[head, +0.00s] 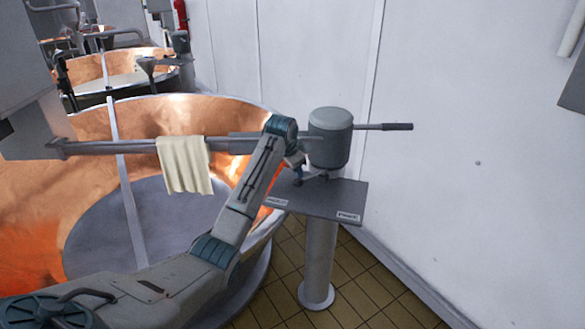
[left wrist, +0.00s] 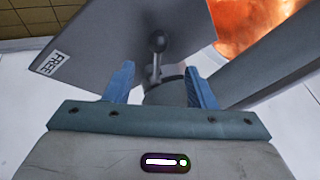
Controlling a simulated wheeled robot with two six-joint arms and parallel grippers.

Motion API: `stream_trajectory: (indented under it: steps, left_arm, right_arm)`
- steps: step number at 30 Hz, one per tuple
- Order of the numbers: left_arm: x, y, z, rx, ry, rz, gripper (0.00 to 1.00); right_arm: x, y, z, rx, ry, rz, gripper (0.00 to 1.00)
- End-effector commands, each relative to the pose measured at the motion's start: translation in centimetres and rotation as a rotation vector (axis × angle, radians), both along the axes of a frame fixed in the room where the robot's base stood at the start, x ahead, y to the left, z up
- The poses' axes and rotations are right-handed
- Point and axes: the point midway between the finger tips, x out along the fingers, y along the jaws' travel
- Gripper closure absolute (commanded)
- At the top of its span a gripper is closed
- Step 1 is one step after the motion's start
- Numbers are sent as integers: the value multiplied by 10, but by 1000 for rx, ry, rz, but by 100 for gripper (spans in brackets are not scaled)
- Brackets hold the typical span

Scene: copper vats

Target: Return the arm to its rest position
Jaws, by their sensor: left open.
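My left arm comes in from the lower left in the head view and bends down at the grey control plate (head: 325,197). My left gripper (head: 297,178) is small and partly hidden there by the arm. In the left wrist view the gripper (left wrist: 161,84) shows two blue fingers spread apart. A small ball-headed lever (left wrist: 158,43) stands on the plate (left wrist: 115,35), just beyond the fingertips in the picture. I see no finger closed on it. A label reading FREE (left wrist: 55,63) is on the plate. My right gripper is out of view.
A large copper vat (head: 235,108) stands left of the plate, with a pale cloth (head: 185,165) over a bar across it. A grey cylinder with a handle (head: 330,138) rises behind the plate. A post (head: 318,265) supports the plate. A white wall (head: 470,160) is at right.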

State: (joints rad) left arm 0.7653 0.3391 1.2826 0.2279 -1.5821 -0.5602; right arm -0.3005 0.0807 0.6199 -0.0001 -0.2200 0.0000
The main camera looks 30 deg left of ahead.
Motion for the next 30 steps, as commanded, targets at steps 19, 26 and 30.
stream_trajectory:
  steps: [19, 26, 30]
  left_arm:
    - [-4, -1, 5, 0, 1, 0, 50]
    - [-38, -23, -44, 3, 23, 11, 50]
    - [-91, -50, -95, -1, 42, 33, 50]
  right_arm:
    - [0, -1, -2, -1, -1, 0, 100]
    - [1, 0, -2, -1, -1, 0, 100]
    - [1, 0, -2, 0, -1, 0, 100]
